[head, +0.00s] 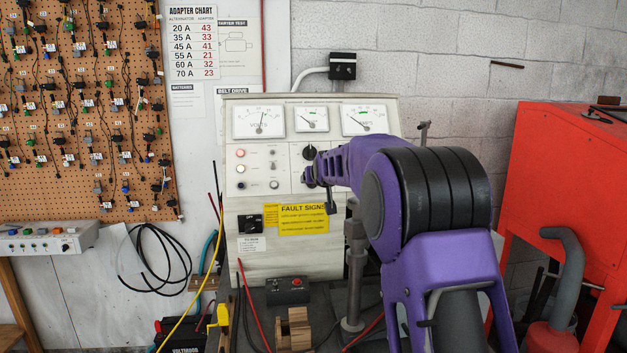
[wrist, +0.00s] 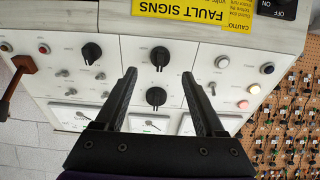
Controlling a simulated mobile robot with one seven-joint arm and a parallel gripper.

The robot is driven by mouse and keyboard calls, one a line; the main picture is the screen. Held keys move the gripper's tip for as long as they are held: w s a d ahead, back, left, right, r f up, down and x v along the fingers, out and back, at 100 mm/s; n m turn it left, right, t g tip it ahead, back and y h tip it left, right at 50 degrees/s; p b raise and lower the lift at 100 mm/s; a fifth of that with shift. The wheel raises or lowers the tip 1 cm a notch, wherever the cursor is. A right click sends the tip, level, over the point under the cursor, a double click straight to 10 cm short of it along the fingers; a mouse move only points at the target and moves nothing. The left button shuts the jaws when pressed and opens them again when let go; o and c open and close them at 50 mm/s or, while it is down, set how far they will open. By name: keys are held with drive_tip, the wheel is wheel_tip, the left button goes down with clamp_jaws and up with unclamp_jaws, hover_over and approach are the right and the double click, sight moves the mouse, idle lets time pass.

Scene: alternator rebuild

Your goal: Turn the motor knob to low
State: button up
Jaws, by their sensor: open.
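The control panel (head: 290,235) is a pale upright cabinet with gauges, lamps, switches and black knobs. My gripper (head: 312,172) is in front of its middle. In the wrist view my gripper (wrist: 158,75) is open, its two dark fingers apart with nothing between them. Two black knobs line up with the gap: an upper knob (head: 309,152), nearer the gauges (wrist: 156,97), and a lower knob (wrist: 160,57) just beyond the fingertips. Another black knob (wrist: 91,53) sits to their left there. A black switch marked OFF (head: 250,223) is lower on the panel. I cannot read which knob is the motor's.
A yellow fault signs label (head: 304,219) is below the knobs. A metal post (head: 355,270) stands in front of the panel's right side. A red cabinet (head: 570,190) is at the right. A pegboard with many connectors (head: 85,190) hangs at the left.

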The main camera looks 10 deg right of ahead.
sight(313, 187)
drive_tip(key=shift+p+x, duration=0.45)
drive_tip(key=shift+x, duration=2.4)
drive_tip(key=shift+c, duration=0.3)
clamp_jaws()
